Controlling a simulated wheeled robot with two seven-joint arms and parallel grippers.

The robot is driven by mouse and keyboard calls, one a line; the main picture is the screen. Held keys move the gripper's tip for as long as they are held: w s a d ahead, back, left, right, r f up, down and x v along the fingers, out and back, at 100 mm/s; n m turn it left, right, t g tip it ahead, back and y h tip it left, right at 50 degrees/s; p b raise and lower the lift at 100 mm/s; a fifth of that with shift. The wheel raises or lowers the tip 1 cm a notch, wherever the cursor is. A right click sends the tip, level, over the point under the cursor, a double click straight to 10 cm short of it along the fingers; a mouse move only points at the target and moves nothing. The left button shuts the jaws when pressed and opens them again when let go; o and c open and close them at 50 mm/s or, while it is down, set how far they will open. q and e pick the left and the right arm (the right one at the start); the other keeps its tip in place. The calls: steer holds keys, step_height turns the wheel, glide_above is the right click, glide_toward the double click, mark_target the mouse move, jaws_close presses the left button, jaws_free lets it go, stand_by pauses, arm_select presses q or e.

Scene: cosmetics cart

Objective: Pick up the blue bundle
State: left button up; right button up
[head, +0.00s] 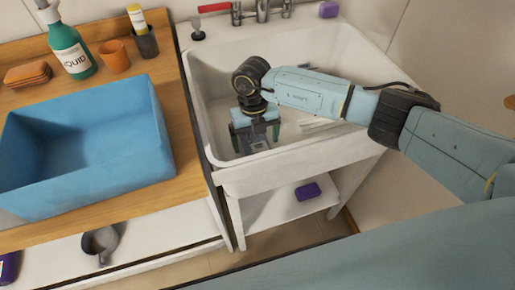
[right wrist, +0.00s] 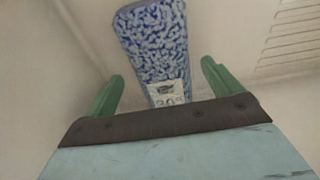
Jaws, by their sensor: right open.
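The blue bundle (right wrist: 152,42) shows in the right wrist view as a long blue-and-white mottled piece with a pale label at its near end. It lies on the white sink (head: 347,52) floor. My right gripper (head: 255,143) points down into the sink. In the right wrist view its green fingers (right wrist: 162,75) are spread, one on each side of the bundle's near end, with a gap on both sides. The gripper is open and empty. In the head view my gripper mostly hides the bundle. My left gripper is not in view.
A blue bin (head: 150,125) stands on the wooden counter left of the sink, with a green bottle (head: 70,48) and an orange cup (head: 115,56) behind it. The tap (head: 263,10) is at the sink's back edge. A purple block (head: 307,191) lies on the shelf below.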

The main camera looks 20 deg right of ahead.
mark_target(257, 141)
steer(key=f, duration=0.3)
steer(key=shift+s+d+f, duration=0.15)
steer(key=shift+s+f, duration=0.1)
steer(key=shift+f, duration=0.05)
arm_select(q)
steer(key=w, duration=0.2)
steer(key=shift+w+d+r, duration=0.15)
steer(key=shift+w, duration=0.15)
